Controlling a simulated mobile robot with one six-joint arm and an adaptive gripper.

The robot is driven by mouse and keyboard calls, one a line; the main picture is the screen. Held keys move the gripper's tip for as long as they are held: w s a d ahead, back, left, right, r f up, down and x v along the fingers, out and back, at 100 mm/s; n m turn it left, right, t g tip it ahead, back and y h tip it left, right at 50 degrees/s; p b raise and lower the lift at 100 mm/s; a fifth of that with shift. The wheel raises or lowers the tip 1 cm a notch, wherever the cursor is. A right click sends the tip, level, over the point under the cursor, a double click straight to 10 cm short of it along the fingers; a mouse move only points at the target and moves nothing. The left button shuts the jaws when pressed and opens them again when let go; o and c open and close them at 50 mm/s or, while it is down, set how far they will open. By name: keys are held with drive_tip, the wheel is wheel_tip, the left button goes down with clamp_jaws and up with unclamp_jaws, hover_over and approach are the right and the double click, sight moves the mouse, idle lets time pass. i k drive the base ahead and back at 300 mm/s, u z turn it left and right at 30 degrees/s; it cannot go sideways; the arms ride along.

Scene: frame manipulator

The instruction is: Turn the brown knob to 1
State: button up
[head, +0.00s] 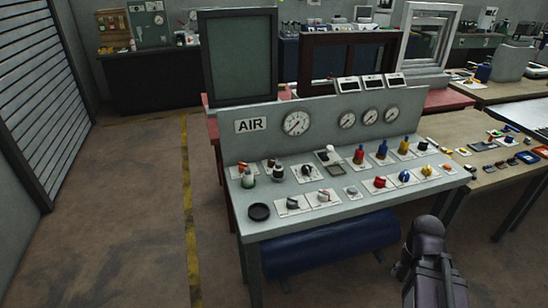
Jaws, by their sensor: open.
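A grey control panel (290,225) stands in the middle of the head view, with an "AIR" label on its upright back. I cannot make out a clearly brown knob on it at this size. Its front row holds grey knobs (292,203), a grey knob with a red mark (323,196), a red knob (380,182), a blue knob (404,175) and an orange-yellow knob (427,170). Number marks on the plates are too small to read. My dark arm shows at the lower right, apart from the panel. I see no gripper fingers.
Red (358,155), blue (382,150) and yellow (404,146) upright handles stand behind the front knobs. A black round button (259,212) is at the panel's left corner. A wooden table (480,180) with small parts adjoins at right. The floor at left is clear.

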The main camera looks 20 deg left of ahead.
sight(272, 162)
drive_tip(key=u, duration=0.25)
drive_tip(key=i, duration=0.9)
drive_tip(key=u, duration=0.45)
